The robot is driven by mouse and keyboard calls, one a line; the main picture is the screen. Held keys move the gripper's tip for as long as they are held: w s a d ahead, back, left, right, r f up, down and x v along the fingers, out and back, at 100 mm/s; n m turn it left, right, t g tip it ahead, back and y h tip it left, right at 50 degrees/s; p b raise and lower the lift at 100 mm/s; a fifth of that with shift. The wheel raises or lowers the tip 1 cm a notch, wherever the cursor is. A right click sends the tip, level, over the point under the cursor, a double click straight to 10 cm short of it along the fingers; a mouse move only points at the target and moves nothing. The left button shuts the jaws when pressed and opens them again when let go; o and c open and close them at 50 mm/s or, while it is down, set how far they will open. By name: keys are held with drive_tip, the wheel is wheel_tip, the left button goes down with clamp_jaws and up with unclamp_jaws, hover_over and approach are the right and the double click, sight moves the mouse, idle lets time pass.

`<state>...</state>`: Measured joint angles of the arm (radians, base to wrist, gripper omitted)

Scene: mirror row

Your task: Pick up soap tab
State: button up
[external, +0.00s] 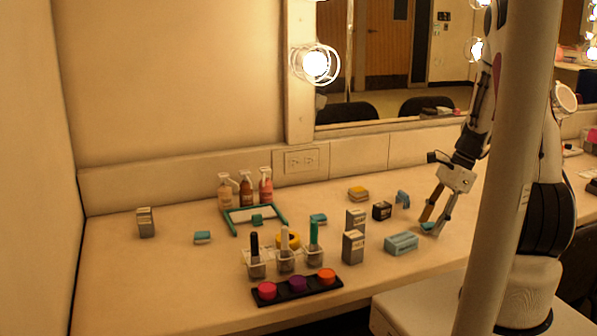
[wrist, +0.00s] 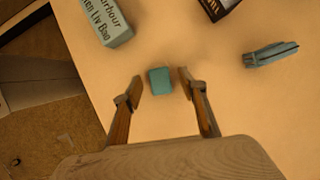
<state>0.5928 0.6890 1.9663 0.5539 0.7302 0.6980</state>
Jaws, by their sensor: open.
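A small teal block, which looks like the soap tab (wrist: 160,82), lies on the counter between my fingertips in the wrist view. It also shows at the foot of my fingers in the external view (external: 428,226). My gripper (wrist: 160,77) is open, with one finger on each side of the tab and a small gap on both sides. In the external view my gripper (external: 429,221) points down near the counter surface. Similar small teal blocks lie at the left (external: 202,237) and near the middle (external: 318,218).
A larger blue-grey box (external: 401,243), a dark box (external: 382,210) and a blue clip (external: 402,198) lie close by. Grey boxes (external: 353,246), a tube rack (external: 286,262) and bottles (external: 246,190) stand further left. The wrist view shows the counter edge (wrist: 88,92) at left.

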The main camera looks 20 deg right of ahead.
sight(432, 224)
drive_tip(key=c, duration=1)
drive_tip(key=shift+r, duration=0.2)
wheel_tip(432, 224, up, 10)
drive_tip(key=shift+f, duration=0.15)
idle(0.5)
